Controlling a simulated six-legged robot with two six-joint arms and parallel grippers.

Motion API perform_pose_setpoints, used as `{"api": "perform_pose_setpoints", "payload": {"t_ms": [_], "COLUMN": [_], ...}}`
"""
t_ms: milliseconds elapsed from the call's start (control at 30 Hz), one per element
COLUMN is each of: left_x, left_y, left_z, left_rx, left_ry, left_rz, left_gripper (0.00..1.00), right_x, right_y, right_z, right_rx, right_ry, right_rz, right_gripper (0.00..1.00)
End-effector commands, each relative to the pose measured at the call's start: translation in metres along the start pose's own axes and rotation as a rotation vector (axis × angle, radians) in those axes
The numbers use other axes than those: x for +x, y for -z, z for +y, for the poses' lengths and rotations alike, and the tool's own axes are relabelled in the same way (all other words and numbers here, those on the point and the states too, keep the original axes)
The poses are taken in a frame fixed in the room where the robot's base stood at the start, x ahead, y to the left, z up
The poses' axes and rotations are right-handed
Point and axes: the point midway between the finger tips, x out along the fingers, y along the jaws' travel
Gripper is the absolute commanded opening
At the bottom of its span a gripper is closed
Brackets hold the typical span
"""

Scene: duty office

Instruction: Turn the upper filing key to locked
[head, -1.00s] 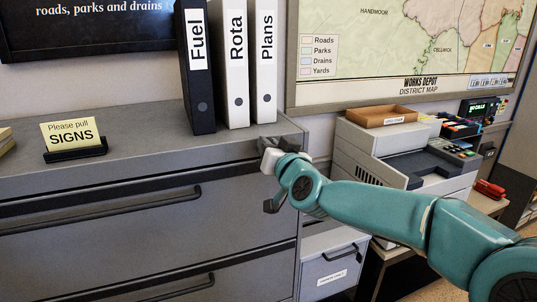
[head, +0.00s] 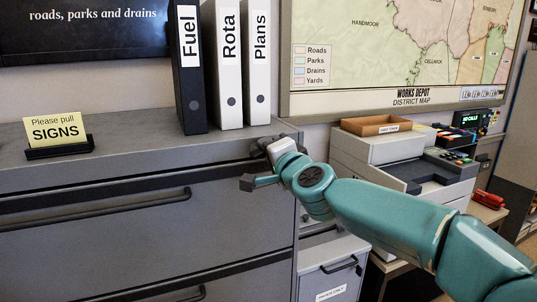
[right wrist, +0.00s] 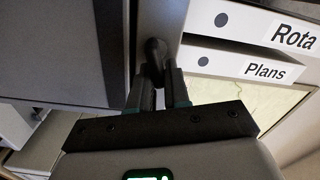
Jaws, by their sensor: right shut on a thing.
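My right gripper (head: 256,166) is at the upper right corner of the grey filing cabinet (head: 90,232), close to its front. In the right wrist view its two fingers (right wrist: 160,85) are shut on a small dark filing key (right wrist: 155,55) at the cabinet's edge. The key is hidden behind the gripper in the head view. Its lock face and any locked mark cannot be made out. The top drawer with its long dark handle (head: 100,208) looks flush. My left gripper is not in view.
Fuel (head: 190,75), Rota (head: 229,65) and Plans (head: 258,65) binders stand on the cabinet top just behind my right gripper. A yellow sign (head: 55,128) stands at the left. A printer (head: 385,160) and a low grey cabinet (head: 330,272) stand to the right.

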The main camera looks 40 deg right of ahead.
Motion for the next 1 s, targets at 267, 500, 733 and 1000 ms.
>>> {"api": "perform_pose_setpoints", "payload": {"t_ms": [267,500,733,1000], "left_x": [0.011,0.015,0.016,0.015], "left_y": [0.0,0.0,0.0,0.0], "left_z": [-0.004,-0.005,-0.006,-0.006], "left_rx": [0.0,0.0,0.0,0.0], "left_ry": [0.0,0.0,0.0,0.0], "left_rz": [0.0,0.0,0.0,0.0], "left_gripper": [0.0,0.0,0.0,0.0], "right_x": [0.001,0.001,0.0,0.0], "right_y": [-0.003,-0.003,-0.003,-0.003], "right_z": [0.005,0.006,0.005,0.005], "right_rx": [0.195,0.295,0.334,0.338], "right_ry": [-0.001,0.0,0.001,0.001], "right_rz": [-0.005,-0.005,-0.005,-0.004], "right_gripper": [0.0,0.0,0.0,0.0]}}
